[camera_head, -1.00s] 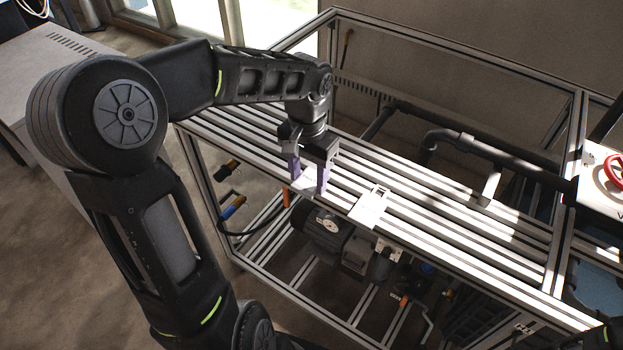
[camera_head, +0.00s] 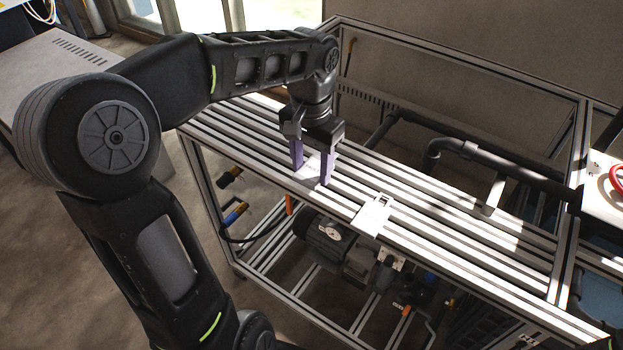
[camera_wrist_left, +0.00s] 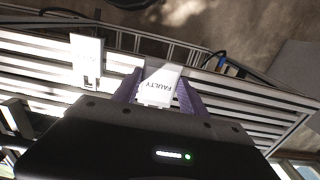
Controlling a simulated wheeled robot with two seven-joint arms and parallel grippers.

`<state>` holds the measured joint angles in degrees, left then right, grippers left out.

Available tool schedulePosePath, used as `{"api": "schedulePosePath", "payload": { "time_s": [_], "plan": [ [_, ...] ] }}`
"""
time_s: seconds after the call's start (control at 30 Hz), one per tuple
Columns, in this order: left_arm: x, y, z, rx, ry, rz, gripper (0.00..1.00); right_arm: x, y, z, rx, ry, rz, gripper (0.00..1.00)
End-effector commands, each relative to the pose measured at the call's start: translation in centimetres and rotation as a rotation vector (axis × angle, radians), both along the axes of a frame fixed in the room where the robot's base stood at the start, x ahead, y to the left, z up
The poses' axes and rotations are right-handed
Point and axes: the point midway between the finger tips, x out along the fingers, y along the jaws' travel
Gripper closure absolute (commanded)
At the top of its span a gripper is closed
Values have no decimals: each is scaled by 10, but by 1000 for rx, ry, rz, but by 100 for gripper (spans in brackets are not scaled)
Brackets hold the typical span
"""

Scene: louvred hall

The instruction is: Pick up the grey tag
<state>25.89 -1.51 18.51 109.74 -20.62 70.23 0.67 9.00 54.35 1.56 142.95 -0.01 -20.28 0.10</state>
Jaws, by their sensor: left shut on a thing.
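The pale grey tag (camera_wrist_left: 160,86), marked "FAULTY", is between the two purple fingers of my left gripper (camera_wrist_left: 157,92) in the left wrist view. In the head view my left gripper (camera_head: 311,176) is over the slatted metal top, shut on the tag (camera_head: 312,164), which is partly hidden by the fingers. How far the tag is from the slats is hard to tell. A second, whiter tag (camera_head: 373,215) with a slotted end lies on the slats to the right; it also shows in the left wrist view (camera_wrist_left: 86,58). My right gripper is not in view.
The slatted top (camera_head: 470,228) is mostly bare to the right. Dark pipes (camera_head: 470,148) run behind it, and upright frame posts (camera_head: 577,150) stand at the right. A motor (camera_head: 322,232) sits below the slats. A grey cabinet (camera_head: 70,75) stands at the far left.

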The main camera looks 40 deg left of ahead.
Motion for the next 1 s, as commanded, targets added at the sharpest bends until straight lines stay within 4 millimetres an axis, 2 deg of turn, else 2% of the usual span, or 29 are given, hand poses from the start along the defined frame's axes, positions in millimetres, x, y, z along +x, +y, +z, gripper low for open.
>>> {"api": "schedulePosePath", "payload": {
  "time_s": [0.13, 0.3, 1.0],
  "plan": [
    [1, 0, 28, 1, -4, -1, 88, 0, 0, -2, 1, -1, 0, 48],
    [0, 0, 44, 1, 0, -1, 88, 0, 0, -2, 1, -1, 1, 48],
    [0, 0, 45, 1, 1, 0, 88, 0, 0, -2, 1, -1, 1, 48]
  ]
}}
